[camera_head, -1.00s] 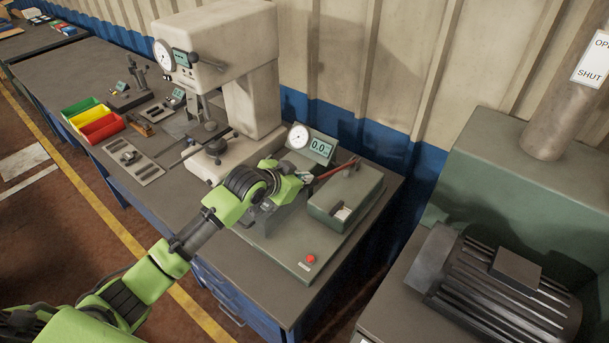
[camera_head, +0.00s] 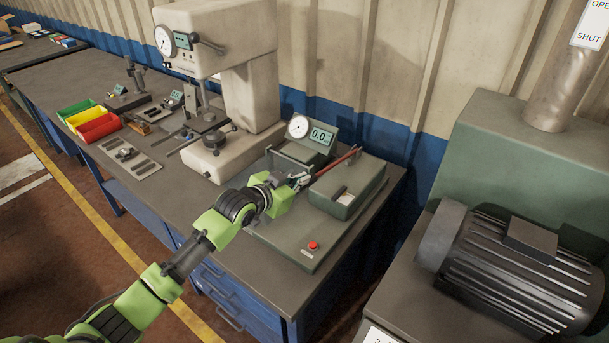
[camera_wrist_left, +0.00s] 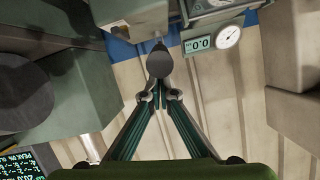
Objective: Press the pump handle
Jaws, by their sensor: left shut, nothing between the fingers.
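The pump handle (camera_head: 338,161) is a thin red bar on the green bench tester (camera_head: 345,192). It slopes from the back right down toward my gripper. My left gripper (camera_head: 303,180) is shut and empty at the handle's near, lower end. In the left wrist view a dark rounded knob (camera_wrist_left: 160,62), seemingly the handle's end, is just beyond the closed fingertips (camera_wrist_left: 159,95). I cannot tell whether they touch. A dial gauge (camera_head: 298,127) and a display reading 0.0 (camera_head: 321,136) stand behind the handle. My right gripper is out of view.
A red button (camera_head: 313,245) sits on the tester's front plate. A large beige press (camera_head: 245,95) stands to the left. Coloured bins (camera_head: 98,127) and small tools lie farther left. A dark motor (camera_head: 510,265) is on the right. The bench's front strip is mostly clear.

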